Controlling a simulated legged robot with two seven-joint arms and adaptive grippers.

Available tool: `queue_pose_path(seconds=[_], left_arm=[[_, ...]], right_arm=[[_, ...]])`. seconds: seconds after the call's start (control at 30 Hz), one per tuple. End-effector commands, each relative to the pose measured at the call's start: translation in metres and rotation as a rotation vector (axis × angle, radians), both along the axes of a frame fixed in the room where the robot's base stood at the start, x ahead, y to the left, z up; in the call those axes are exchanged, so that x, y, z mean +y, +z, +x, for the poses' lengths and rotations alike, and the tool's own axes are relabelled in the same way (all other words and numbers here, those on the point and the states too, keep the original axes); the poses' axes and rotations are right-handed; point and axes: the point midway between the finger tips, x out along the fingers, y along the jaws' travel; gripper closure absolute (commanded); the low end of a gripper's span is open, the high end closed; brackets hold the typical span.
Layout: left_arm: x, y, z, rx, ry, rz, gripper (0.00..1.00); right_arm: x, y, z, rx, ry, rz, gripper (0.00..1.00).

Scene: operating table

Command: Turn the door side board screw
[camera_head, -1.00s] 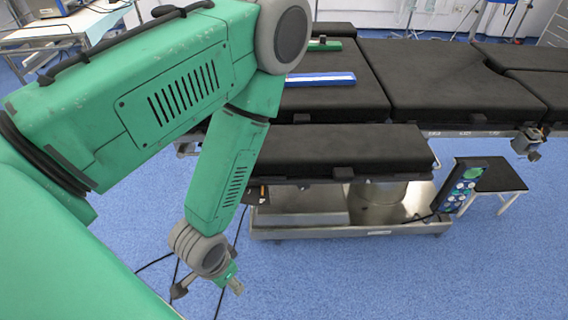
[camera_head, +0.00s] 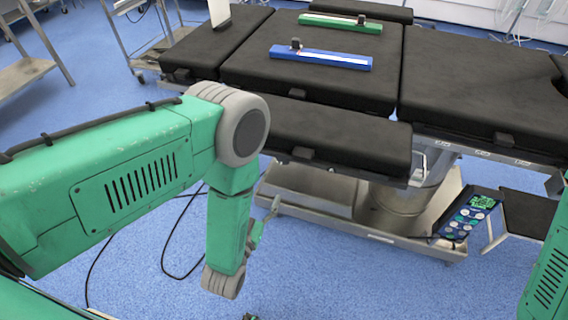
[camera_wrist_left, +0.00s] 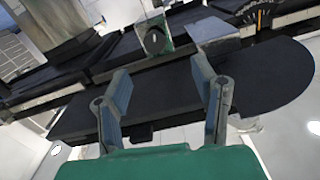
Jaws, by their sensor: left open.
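The black padded side board (camera_head: 330,137) runs along the near side of the operating table (camera_head: 480,85). I cannot make out its screw for certain in either view. My left gripper (camera_head: 269,212) hangs low beside the left end of the table base, apart from the board. In the left wrist view my left gripper (camera_wrist_left: 163,88) has its two fingers spread, with nothing between them. A black board (camera_wrist_left: 165,105) with a rounded right end lies beyond the fingers. A round dark part on a pale green plate (camera_wrist_left: 154,38) shows beyond it. My right gripper is out of view.
Green (camera_head: 340,23) and blue (camera_head: 320,58) strips lie on the table top. A control panel (camera_head: 468,216) and a small black step (camera_head: 525,213) stand at the right. Cables (camera_head: 165,250) lie on the blue floor. A metal cart (camera_head: 125,35) stands behind left.

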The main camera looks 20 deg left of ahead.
Motion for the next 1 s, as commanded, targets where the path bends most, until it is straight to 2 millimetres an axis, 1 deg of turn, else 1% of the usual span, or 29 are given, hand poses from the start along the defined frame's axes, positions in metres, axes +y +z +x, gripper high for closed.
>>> queue_pose_path(seconds=[0.03, 0.13, 0.2, 0.37, 0.5, 0.6, 0.7, 0.8, 1.0], left_arm=[[0.000, -0.004, 0.007, -0.004, 0.007, -0.002, 0.47], [-0.008, 0.001, 0.018, -0.014, 0.004, -0.001, 0.47], [-0.015, 0.005, 0.034, -0.016, -0.004, 0.009, 0.47], [-0.022, 0.008, 0.069, -0.015, -0.004, 0.019, 0.47], [-0.020, 0.007, 0.096, -0.013, -0.005, 0.014, 0.47], [-0.016, 0.005, 0.109, -0.011, -0.003, 0.008, 0.47], [-0.012, 0.004, 0.119, -0.010, -0.003, 0.003, 0.47], [-0.013, 0.004, 0.125, -0.009, -0.003, 0.002, 0.47], [-0.019, 0.007, 0.125, -0.009, -0.004, 0.012, 0.47]], right_arm=[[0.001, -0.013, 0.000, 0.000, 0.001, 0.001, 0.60], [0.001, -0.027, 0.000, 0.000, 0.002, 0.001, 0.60], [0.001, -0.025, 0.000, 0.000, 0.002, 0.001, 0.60], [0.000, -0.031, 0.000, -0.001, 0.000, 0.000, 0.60], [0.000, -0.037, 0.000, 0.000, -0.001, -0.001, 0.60], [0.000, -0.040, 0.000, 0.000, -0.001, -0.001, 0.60], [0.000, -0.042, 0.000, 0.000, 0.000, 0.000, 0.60], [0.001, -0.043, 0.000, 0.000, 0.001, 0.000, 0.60], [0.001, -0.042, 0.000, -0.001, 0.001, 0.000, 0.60]])
